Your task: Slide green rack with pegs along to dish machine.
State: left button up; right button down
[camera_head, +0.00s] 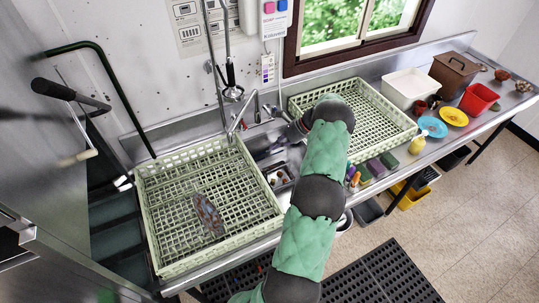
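One pale green rack (262,222) stands at the left end of the counter beside the dish machine (55,150). A brown-grey patterned piece lies in it. A second pale green rack (392,137) stands right of the sink, behind my arm. Pegs cannot be made out clearly in either. My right arm reaches up from the bottom, with its wrist over the second rack's left edge. My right gripper (268,150) points left over the sink, between the racks. Its fingers are small and dark, so their opening and any contact are unclear. My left gripper is out of view.
A tap (238,125) and hanging spray hose (230,75) rise behind the sink. A white tub (408,88), brown box (453,72), red bin (479,98), blue plate (433,127) and yellow plate (454,116) fill the right counter. Sponges lie along the front edge.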

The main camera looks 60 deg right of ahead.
jog(key=shift+w+f+b, duration=0.25)
jog(key=shift+f+b, duration=1)
jog(key=shift+f, duration=0.2)
jog(key=shift+w+f+b, duration=0.2)
jog(key=shift+f+b, duration=1.05)
jog(key=shift+f, duration=0.15)
jog(key=shift+f, duration=0.1)
